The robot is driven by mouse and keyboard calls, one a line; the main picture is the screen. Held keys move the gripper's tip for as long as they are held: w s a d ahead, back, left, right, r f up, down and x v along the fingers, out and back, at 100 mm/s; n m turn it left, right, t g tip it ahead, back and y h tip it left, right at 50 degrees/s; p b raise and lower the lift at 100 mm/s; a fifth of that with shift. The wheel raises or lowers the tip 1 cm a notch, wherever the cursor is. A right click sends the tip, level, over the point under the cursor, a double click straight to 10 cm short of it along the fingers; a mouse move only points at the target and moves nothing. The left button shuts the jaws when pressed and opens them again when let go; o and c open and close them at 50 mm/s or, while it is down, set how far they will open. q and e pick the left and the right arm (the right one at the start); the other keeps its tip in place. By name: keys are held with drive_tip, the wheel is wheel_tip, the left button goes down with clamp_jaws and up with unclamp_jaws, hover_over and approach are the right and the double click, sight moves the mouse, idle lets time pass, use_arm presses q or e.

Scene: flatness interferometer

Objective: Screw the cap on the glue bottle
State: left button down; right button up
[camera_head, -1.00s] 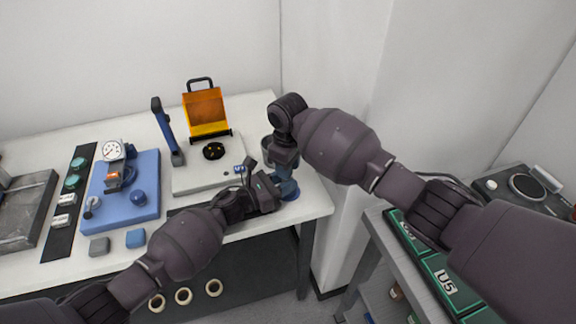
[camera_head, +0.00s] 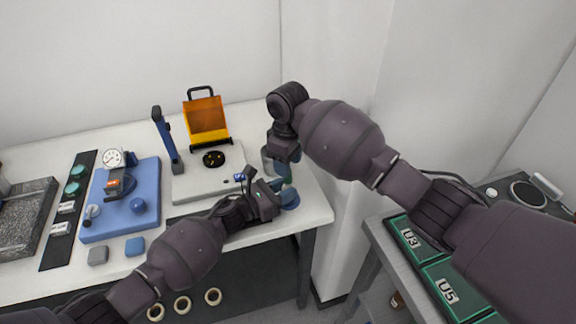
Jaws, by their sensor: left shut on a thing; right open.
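My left gripper (camera_head: 274,193) is shut on a blue bottle (camera_head: 289,199), the glue bottle as far as I can tell, at the bench's right front corner. Only parts of the bottle show; its upper part is largely hidden by my grippers. My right gripper (camera_head: 284,153) is open and points down just above the bottle. I cannot make out the cap or whether it sits on the bottle.
A blue plate (camera_head: 112,224) carries a dial gauge (camera_head: 112,158). A wall (camera_head: 340,70) rises close at right.

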drive_tip(key=shift+c, duration=0.3)
drive_tip(key=shift+w+a+r+n, duration=0.1)
drive_tip(key=shift+w+r+n, duration=0.05)
drive_tip(key=shift+r+n, duration=1.25)
drive_tip(key=shift+n, duration=0.5)
drive_tip(key=shift+r+n, duration=0.3)
drive_tip(key=shift+n, duration=0.5)
drive_tip(key=shift+f, duration=4.05)
clamp_jaws()
